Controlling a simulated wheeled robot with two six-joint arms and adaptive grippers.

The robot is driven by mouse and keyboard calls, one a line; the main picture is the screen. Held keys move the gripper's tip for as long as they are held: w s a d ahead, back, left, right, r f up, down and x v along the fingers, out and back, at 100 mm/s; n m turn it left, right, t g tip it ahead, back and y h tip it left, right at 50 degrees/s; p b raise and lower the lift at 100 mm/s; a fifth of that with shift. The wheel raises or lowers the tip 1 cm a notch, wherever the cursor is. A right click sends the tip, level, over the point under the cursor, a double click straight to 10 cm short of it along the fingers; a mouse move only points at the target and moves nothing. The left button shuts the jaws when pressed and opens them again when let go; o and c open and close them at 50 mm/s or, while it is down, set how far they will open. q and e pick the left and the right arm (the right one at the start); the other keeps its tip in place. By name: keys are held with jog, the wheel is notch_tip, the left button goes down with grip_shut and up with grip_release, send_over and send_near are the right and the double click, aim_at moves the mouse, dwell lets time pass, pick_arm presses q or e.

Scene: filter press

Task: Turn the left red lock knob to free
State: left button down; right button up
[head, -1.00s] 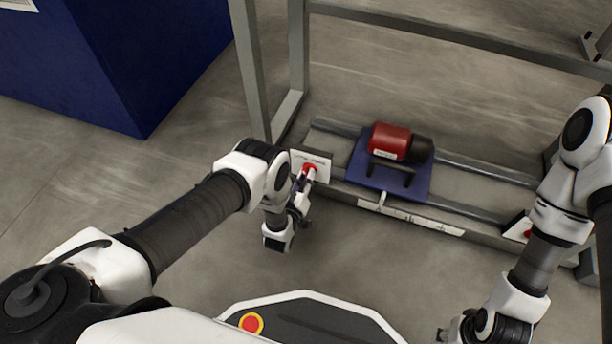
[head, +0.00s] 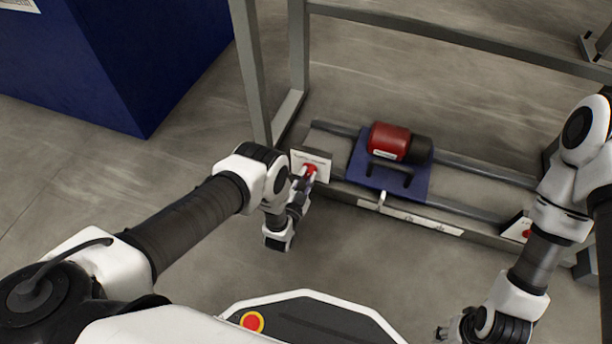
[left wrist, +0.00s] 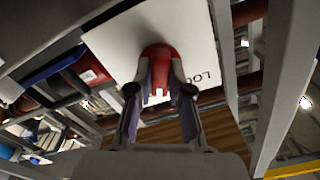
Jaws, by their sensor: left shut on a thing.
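The left red lock knob (head: 311,169) is on a white label plate (head: 322,160) at the left end of the frame's front rail. My left gripper (head: 307,178) is shut on it from the near side. In the left wrist view the red knob (left wrist: 157,53) sits between the two fingers of the gripper (left wrist: 158,88), in front of the white plate (left wrist: 112,40), whose lettering is partly hidden. My right gripper (head: 447,332) is low at the right, cut by the bottom edge, away from any knob; its jaws are unclear.
A blue carriage (head: 365,173) with a red and black cylinder (head: 390,141) rests on two rails. A second red knob (head: 528,233) is at the right end, partly behind my right arm. Grey posts (head: 298,60) rise beside the left plate. A blue cabinet (head: 150,60) stands back left.

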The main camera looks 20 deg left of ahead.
pick_arm(q)
jog(key=shift+w+r+m, duration=0.2)
jog(key=shift+m, duration=0.6)
jog(key=c, duration=1.1)
grip_release()
jog(key=shift+s+f, duration=0.1)
jog(key=shift+s, duration=0.2)
jog(key=s, duration=1.1)
jog(key=shift+s+a, duration=0.15)
jog(key=shift+s, duration=0.1)
